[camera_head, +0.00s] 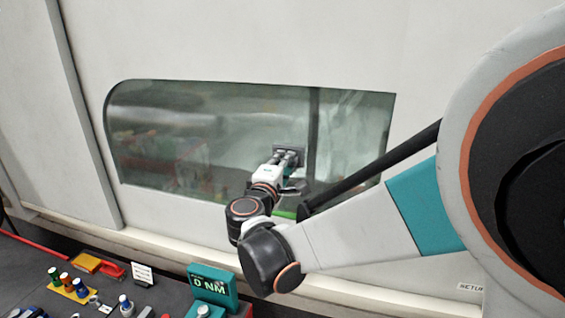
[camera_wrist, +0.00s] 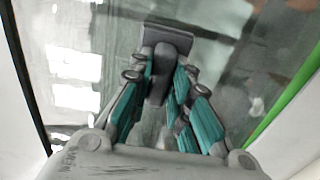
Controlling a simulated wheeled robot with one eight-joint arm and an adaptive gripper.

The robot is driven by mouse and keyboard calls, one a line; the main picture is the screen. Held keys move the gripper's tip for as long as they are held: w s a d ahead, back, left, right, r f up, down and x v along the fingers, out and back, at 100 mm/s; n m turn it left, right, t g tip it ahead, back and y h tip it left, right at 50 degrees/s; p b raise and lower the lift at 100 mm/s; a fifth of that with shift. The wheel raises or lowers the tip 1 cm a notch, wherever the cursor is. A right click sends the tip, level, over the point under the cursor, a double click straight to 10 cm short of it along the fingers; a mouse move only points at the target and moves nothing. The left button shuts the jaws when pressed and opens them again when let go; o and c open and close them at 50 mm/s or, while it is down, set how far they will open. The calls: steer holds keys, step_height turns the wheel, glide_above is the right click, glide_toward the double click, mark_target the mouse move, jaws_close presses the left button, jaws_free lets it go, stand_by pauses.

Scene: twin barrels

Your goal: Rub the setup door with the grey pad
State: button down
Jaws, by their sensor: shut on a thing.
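The setup door is a pale wall panel with a wide glass window (camera_head: 240,110) in the head view. The glass (camera_wrist: 240,75) also fills most of the wrist view and shows reflections. My gripper (camera_head: 288,160) is at the right half of the window, its fingers pointing at the glass. In the wrist view, my gripper (camera_wrist: 163,85) is shut on the handle of the grey pad (camera_wrist: 165,40). The pad (camera_head: 290,150) is against or very close to the glass; actual contact cannot be told.
A pale ledge (camera_head: 170,243) runs under the door. A green strip (camera_wrist: 290,105) lies right in the wrist view.

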mark_target(275, 150)
steer(key=shift+w+a+r, duration=0.2)
steer(key=shift+a+r, duration=0.05)
steer(key=shift+a, duration=0.3)
steer(key=shift+w+a+r, duration=0.2)
steer(key=shift+a+r, duration=0.1)
steer(key=shift+a, duration=0.2)
steer(key=shift+w+a+r, duration=0.2)
steer(key=shift+a+r, duration=0.05)
steer(key=shift+a, duration=0.3)
steer(key=s+d, duration=0.5)
steer(key=d, duration=0.8)
steer(key=shift+s+d, duration=0.15)
steer(key=shift+d, duration=0.15)
stand_by(0.4)
steer(key=shift+s, duration=0.1)
steer(key=shift+p+v, duration=0.4)
steer(key=shift+v, duration=2.55)
steer(key=shift+v, duration=1.45)
